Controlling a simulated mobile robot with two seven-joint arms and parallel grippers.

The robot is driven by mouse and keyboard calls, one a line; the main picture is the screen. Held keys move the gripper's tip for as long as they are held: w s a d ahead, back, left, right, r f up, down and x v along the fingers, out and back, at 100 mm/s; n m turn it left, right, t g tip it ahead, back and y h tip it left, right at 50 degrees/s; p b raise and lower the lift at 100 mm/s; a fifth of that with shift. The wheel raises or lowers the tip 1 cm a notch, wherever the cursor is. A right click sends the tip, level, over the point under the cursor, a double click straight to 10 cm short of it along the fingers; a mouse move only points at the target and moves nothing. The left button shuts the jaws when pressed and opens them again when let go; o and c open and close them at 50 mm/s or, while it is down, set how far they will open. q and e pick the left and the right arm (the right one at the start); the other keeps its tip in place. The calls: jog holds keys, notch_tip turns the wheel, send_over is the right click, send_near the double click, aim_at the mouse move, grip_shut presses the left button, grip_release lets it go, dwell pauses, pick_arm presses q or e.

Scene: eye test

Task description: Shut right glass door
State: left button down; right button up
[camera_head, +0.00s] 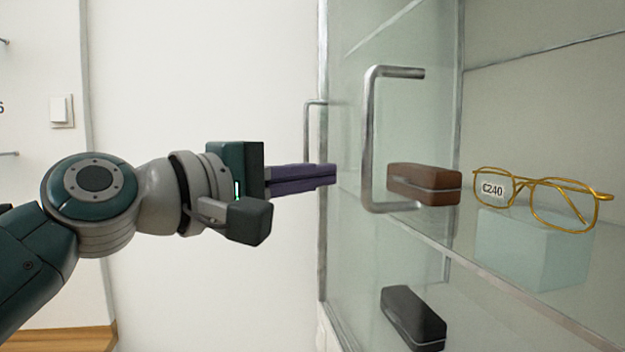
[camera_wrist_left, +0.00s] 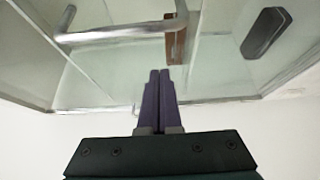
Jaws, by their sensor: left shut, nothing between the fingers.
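A glass door (camera_head: 343,120) with a thin grey edge stands upright in the head view, right of centre. A large metal bar handle (camera_head: 369,140) shows in front of the glass; the handle also crosses the upper left of the wrist view (camera_wrist_left: 110,35). My left gripper (camera_head: 334,175) has its purple fingers shut and empty. Its tips overlap the left edge of the glass in the head view, left of the large handle. I cannot tell whether they touch the glass. The fingers (camera_wrist_left: 165,72) also point toward the glass in the wrist view. My right gripper is not in view.
A brown case (camera_head: 425,185) and gold glasses (camera_head: 560,205) with a price tag are on the upper shelf, the glasses by a pale glass block (camera_head: 530,250). A black case (camera_head: 412,318) is lower down. A smaller handle (camera_head: 306,130) is left of the glass edge.

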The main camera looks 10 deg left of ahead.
pick_arm(q)
jog(key=shift+s+d+p, duration=1.15)
jog(key=shift+s+d, duration=0.1)
jog(key=shift+d, duration=0.2)
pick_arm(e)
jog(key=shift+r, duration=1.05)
pick_arm(q)
jog(key=shift+s, duration=0.1)
